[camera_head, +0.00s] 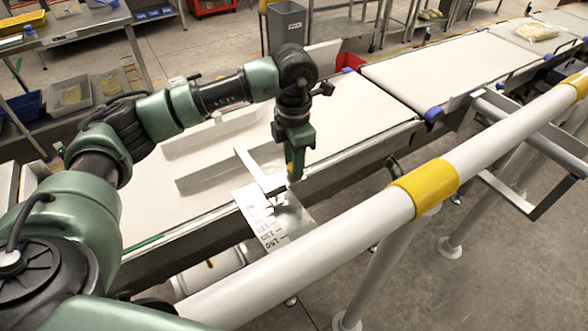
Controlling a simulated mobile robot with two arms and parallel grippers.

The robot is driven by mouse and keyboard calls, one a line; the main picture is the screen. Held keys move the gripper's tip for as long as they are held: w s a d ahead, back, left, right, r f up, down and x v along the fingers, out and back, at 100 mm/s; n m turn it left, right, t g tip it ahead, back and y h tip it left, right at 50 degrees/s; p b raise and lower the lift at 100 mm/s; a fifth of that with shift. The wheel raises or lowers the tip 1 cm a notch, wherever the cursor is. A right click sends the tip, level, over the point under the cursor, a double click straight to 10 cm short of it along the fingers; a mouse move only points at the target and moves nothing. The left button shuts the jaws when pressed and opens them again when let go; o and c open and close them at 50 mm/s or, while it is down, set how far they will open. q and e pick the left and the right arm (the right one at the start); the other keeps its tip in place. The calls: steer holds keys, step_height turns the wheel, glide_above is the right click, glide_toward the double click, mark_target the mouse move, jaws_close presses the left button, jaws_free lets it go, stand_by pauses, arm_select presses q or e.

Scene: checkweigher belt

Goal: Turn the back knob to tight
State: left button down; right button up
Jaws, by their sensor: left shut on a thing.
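My left gripper (293,168) points down beside the end of a white bracket (258,170) on the near side of the belt. Just below the gripper is a metal scale plate (268,232) with printed numbers such as 150. The bracket reaches over the belt toward a long, pale guide rail (222,172). My right gripper is not in view.
The white belt (345,108) lies beneath my left arm, and another belt (450,72) continues to the upper right. A white pipe rail with yellow bands (425,187) runs across the front, close to the scale plate. A grey bin (287,25) stands behind the belt.

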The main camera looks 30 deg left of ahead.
arm_select(q)
steer(key=m+b, duration=0.2)
steer(key=m, duration=0.1)
steer(key=shift+w+f+m+b, duration=0.1)
steer(key=shift+m+b, duration=0.2)
steer(key=shift+b, duration=0.05)
steer(key=m+b, duration=0.2)
steer(key=m, duration=0.1)
steer(key=shift+m, duration=0.3)
steer(key=shift+r, duration=0.2)
steer(key=c, duration=1.1)
jaws_free()
steer(key=shift+o, duration=0.2)
step_height(320, 180, up, 6)
steer(key=shift+r+b, duration=0.2)
steer(key=shift+b, duration=0.3)
steer(key=shift+r, duration=0.65)
